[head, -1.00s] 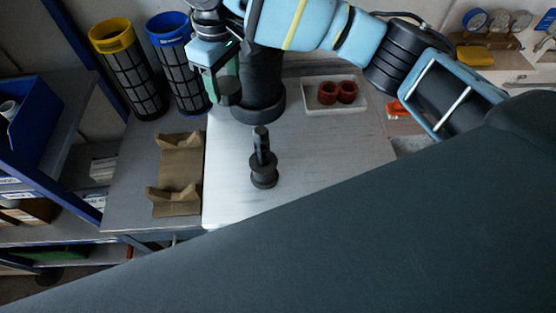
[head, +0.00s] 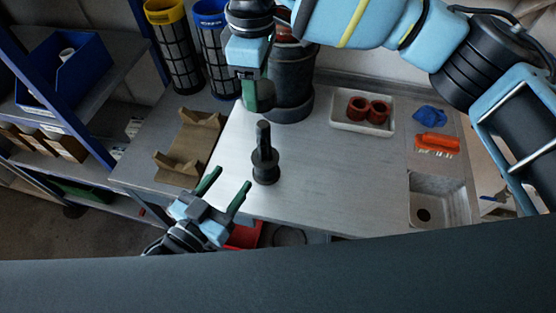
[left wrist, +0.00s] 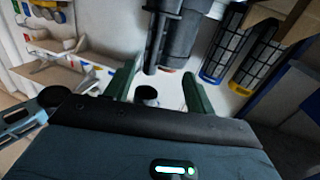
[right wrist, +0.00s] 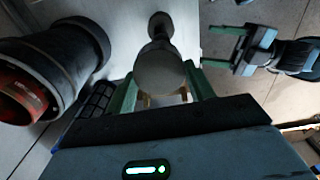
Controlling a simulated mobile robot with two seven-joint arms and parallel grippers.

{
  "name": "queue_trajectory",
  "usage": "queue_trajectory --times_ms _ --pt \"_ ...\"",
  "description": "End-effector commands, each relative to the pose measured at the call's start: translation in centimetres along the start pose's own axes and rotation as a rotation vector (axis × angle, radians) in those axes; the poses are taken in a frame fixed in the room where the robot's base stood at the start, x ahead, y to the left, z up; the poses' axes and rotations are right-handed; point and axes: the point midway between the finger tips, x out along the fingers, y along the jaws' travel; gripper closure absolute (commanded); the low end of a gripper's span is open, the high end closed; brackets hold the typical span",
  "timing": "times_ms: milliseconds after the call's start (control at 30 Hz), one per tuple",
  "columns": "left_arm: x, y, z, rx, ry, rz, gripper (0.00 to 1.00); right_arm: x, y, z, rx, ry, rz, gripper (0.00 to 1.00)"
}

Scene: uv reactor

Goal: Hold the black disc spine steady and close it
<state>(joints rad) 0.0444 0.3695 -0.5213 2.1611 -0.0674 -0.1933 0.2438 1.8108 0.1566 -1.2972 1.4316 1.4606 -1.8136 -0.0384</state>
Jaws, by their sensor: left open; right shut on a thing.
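The black disc spine (head: 265,168) stands upright on the pale worktop, with a wide flange low down and a narrow post above. My right gripper (head: 257,92) is shut on a dark round piece (head: 266,97) and holds it above and behind the spine's top, apart from it. In the right wrist view the round piece (right wrist: 160,72) sits between the fingers, with the spine (right wrist: 160,25) beyond. My left gripper (head: 232,178) is open and empty at the table's front edge, fingers pointing toward the spine, not touching it. The left wrist view shows both open fingers (left wrist: 160,85).
A large dark cylinder (head: 292,90) stands behind the spine. A white tray (head: 362,127) with red rings is at back right. A brown cradle (head: 185,155) lies left. Tall mesh cartridges (head: 175,50) stand behind it. A sink (head: 437,200) is at right. Worktop right of the spine is clear.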

Motion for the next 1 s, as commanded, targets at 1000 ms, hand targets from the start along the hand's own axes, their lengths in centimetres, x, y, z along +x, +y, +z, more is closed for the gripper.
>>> queue_trajectory --times_ms 1000 --pt "5.8 0.3 -1.1 0.009 0.028 0.018 0.45 -0.2 -0.5 -0.3 -0.039 -0.005 0.001 0.68"
